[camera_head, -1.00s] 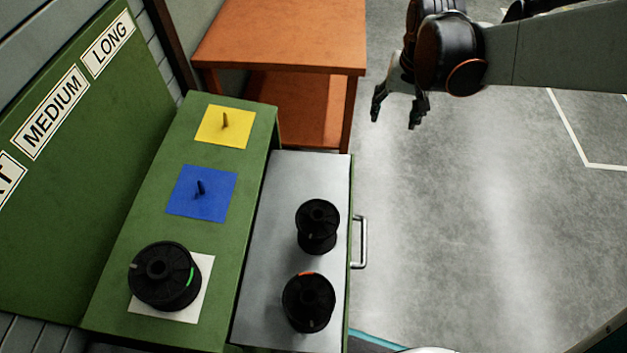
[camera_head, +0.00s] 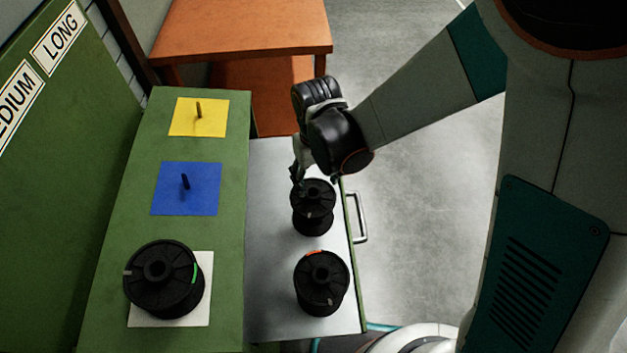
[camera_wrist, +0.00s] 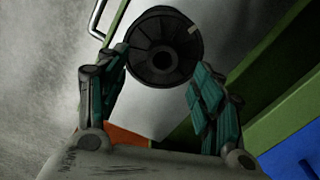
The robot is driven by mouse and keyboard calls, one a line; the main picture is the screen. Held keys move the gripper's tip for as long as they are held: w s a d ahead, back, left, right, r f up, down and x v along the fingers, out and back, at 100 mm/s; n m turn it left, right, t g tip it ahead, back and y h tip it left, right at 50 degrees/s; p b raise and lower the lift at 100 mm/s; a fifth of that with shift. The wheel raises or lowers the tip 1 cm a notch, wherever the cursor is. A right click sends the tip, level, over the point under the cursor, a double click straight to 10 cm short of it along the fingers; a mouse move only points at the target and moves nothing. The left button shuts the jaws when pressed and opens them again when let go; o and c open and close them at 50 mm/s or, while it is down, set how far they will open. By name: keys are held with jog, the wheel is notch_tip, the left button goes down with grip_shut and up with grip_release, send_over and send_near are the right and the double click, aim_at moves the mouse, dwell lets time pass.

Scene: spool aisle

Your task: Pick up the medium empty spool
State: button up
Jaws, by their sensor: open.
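Two black spools stand upright on the grey drawer top. The far spool (camera_head: 313,208) shows no coloured mark, and the near spool (camera_head: 322,284) has an orange mark on its rim. A wider black spool (camera_head: 163,278) with a green mark sits on the white square. No spool carries a size label that I can read. My gripper (camera_head: 314,181) is open just above the far spool, pointing down. In the wrist view the spool's round flange (camera_wrist: 163,48) lies between the spread fingertips, the left finger overlapping its edge. I cannot tell whether it touches.
The green bench (camera_head: 115,235) holds a blue square (camera_head: 204,189) and a yellow square (camera_head: 215,118), each with a bare peg. A green board with MEDIUM and LONG labels (camera_head: 60,38) stands at left. An orange table (camera_head: 240,28) is behind. The drawer handle (camera_head: 360,217) sticks out right.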

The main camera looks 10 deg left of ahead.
aim_at(313, 189)
jog(key=shift+a+f+b, duration=0.2)
jog(key=shift+f+b, duration=0.55)
jog(key=shift+f, duration=0.7)
jog(key=shift+a+f+b, duration=0.15)
jog(key=shift+f+b, duration=0.55)
jog(key=shift+f, duration=0.75)
jog(key=shift+c, duration=0.6)
grip_shut()
